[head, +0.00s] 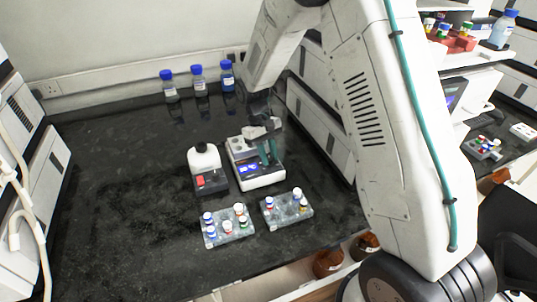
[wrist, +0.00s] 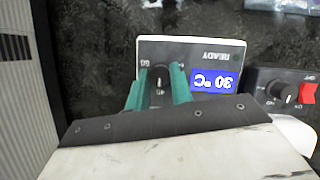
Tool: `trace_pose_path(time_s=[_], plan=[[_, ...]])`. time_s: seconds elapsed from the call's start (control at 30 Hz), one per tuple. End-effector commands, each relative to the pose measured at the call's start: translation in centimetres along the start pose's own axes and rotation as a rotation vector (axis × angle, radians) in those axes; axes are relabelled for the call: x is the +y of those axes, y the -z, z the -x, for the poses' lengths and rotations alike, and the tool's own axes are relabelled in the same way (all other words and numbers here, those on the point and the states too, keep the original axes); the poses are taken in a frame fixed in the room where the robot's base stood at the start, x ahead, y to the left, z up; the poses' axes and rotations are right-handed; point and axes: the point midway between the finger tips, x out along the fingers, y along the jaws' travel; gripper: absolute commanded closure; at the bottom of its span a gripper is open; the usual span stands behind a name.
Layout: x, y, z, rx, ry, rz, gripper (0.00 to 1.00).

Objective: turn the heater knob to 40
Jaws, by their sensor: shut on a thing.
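The heater is a white box with a dark front panel, in the middle of the bench (head: 262,182); its panel (wrist: 205,52) shows upside down in the wrist view. Its blue display (wrist: 215,82) reads 30 °C, and the word READY is printed nearby. The dark heater knob (wrist: 160,72) sits between my two teal fingers, with small scale marks around it. My gripper (wrist: 161,78) is shut on the knob from above. In the head view my gripper (head: 268,153) covers the knob.
Two vial racks (head: 228,236) (head: 289,212) lie in front. Blue-capped bottles (head: 199,80) stand at the back. The bench's left side is clear.

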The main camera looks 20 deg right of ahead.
Motion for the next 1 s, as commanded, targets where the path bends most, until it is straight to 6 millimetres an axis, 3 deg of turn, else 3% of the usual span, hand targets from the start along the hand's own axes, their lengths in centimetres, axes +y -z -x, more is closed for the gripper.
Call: trace_pose_path(time_s=[0.17, 0.2, 0.27, 0.3, 0.63, 1.0], plan=[[0.1, 0.1, 0.1, 0.003, -0.001, 0.001, 1.00], [0.0, 0.1, 0.1, 0.003, -0.001, 0.001, 0.75], [0.0, 0.1, 0.1, 0.003, -0.001, 0.001, 0.58], [0.0, 0.1, 0.1, 0.003, -0.001, 0.001, 0.56], [0.0, 0.0, 0.6, 0.002, -0.001, 0.002, 0.56], [0.1, 0.1, 6.4, 0.004, -0.002, 0.002, 0.56]])
